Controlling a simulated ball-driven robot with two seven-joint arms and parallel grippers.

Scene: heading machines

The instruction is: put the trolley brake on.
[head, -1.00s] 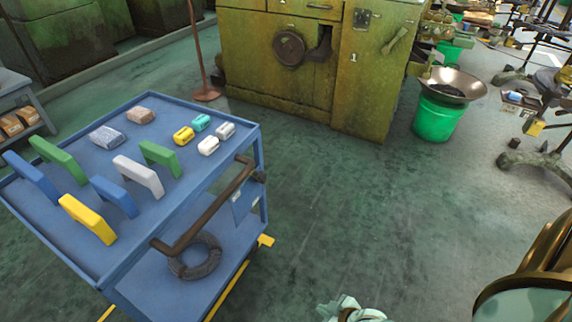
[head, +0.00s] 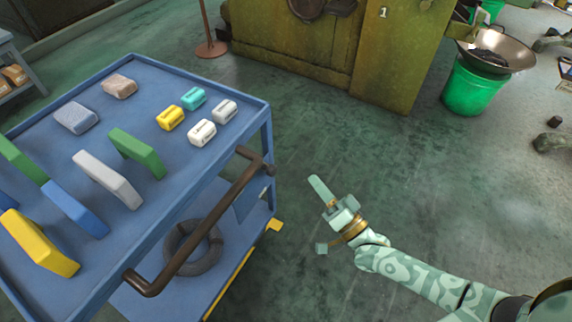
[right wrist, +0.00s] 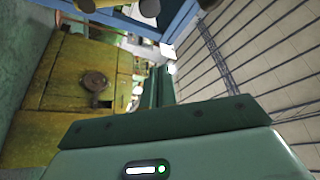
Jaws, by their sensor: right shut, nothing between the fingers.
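The blue trolley (head: 262,102) fills the left of the head view. A brown handle bar (head: 222,212) runs along its near right side. A small yellow tab (head: 275,225) sticks out low at its right corner, and a yellow bar (head: 230,284) runs along the lower edge; I cannot tell if the brake is on. My right gripper (head: 318,187) is shut and empty, right of the trolley and apart from it in the picture. In the right wrist view, a pale green housing (right wrist: 215,150) of mine fills the bottom. My left gripper is not in view.
Several coloured blocks and brackets lie on the trolley top, and a dark ring (head: 193,247) lies on its lower shelf. A green machine (head: 310,55) stands behind. A green bucket (head: 470,88) with a pan stands at the right. The floor between is clear.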

